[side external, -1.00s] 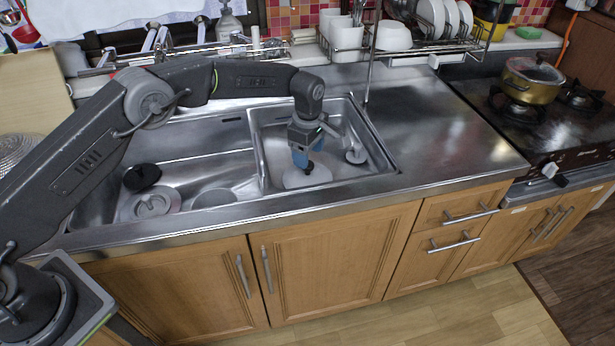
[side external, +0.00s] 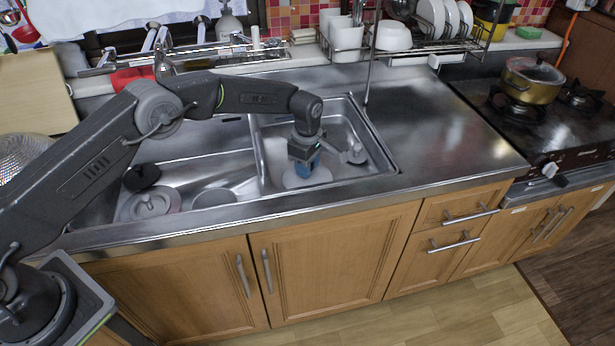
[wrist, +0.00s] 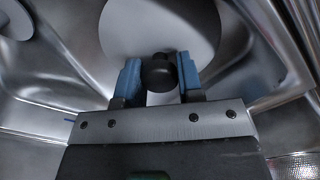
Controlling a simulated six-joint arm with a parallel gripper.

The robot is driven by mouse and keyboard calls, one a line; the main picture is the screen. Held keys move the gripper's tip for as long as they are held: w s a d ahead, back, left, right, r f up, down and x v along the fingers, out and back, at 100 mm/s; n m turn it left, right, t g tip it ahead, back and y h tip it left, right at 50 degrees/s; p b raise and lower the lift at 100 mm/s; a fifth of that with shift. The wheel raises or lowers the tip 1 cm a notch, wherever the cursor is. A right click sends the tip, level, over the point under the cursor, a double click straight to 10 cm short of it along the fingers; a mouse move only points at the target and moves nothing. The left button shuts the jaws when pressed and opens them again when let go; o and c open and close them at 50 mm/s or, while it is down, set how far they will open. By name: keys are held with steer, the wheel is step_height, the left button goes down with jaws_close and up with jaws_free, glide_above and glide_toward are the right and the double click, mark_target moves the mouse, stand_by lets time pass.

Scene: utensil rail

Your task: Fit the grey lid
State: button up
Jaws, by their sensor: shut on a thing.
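A pale grey round lid (side external: 294,181) lies low in the right sink basin, under my gripper (side external: 306,169). It also shows in the wrist view (wrist: 165,22) as a smooth disc at the top. Its black knob (wrist: 158,73) sits between the blue fingers of my gripper (wrist: 160,78), which are shut on it. In the side view the fingers point down and hide the knob. I cannot tell whether the lid touches the basin floor.
A small grey round piece (side external: 355,153) is close to the right of my gripper. The left basin holds a grey disc (side external: 150,205) and a black round piece (side external: 142,176). The divider (side external: 258,155) and basin walls stand close. The right counter (side external: 440,125) is clear.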

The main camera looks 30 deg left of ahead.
steer(key=shift+c, duration=0.9)
steer(key=shift+r, duration=0.1)
step_height(320, 180, up, 10)
steer(key=shift+f, duration=0.1)
steer(key=o, duration=0.4)
steer(key=c, duration=0.4)
